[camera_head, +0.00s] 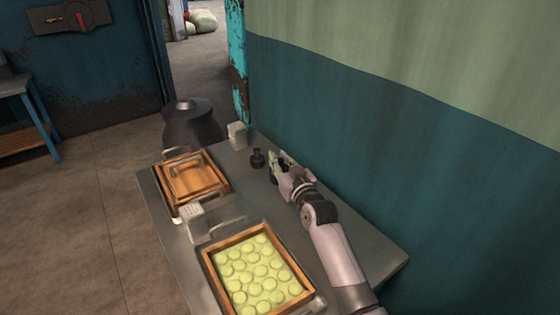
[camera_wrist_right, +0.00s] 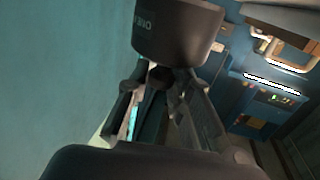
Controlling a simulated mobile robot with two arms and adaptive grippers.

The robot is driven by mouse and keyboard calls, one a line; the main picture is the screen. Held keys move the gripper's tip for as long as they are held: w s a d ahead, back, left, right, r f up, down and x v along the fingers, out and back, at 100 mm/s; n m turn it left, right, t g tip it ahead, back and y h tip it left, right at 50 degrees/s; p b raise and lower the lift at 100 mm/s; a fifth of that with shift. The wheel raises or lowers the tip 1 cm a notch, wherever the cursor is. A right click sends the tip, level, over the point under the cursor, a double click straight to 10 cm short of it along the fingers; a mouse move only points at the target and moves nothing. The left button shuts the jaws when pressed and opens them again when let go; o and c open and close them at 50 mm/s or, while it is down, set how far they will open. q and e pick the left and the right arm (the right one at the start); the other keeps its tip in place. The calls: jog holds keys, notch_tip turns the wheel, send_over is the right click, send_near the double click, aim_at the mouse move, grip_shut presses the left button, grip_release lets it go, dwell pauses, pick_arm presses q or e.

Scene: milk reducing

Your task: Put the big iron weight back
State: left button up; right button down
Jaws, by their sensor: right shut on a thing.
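My right gripper (camera_head: 281,163) is low over the back right part of the metal table, beside the wall. In the right wrist view the big iron weight (camera_wrist_right: 178,30), a dark cylinder with raised lettering, fills the top of the picture. Its narrow neck lies between the fingers of the right gripper (camera_wrist_right: 165,100), which are shut on it. In the head view the fingers largely hide what they hold. A dark weight with a knob (camera_head: 258,159) shows upright just left of the fingertips; I cannot tell if it is a separate one. My left gripper is not in view.
The metal table (camera_head: 375,258) also bears a lidded wooden box (camera_head: 178,200), a wooden frame (camera_head: 213,268) with several pale green rounds, and a light block (camera_head: 237,135) at the back. A dark can (camera_head: 192,125) stands behind. The wall (camera_head: 400,130) bounds the right side.

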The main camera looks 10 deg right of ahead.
jog(key=shift+s+f, duration=0.15)
jog(key=shift+f, duration=0.4)
jog(key=c, duration=1.9)
grip_release()
jog(key=shift+f, duration=0.35)
jog(key=o, duration=0.5)
jog(key=shift+a, duration=0.1)
jog(key=shift+c, duration=0.2)
jog(key=shift+r, duration=0.5)
jog(key=shift+s+f, duration=0.1)
jog(key=shift+s, duration=0.05)
jog(key=s, duration=0.3)
jog(key=s+d, duration=0.1)
jog(key=s, duration=0.3)
jog(key=s+d+r, duration=0.1)
jog(key=s, duration=0.3)
jog(key=shift+s+d+p, duration=0.1)
jog(key=shift+d+p, duration=0.15)
jog(key=shift+p, duration=0.1)
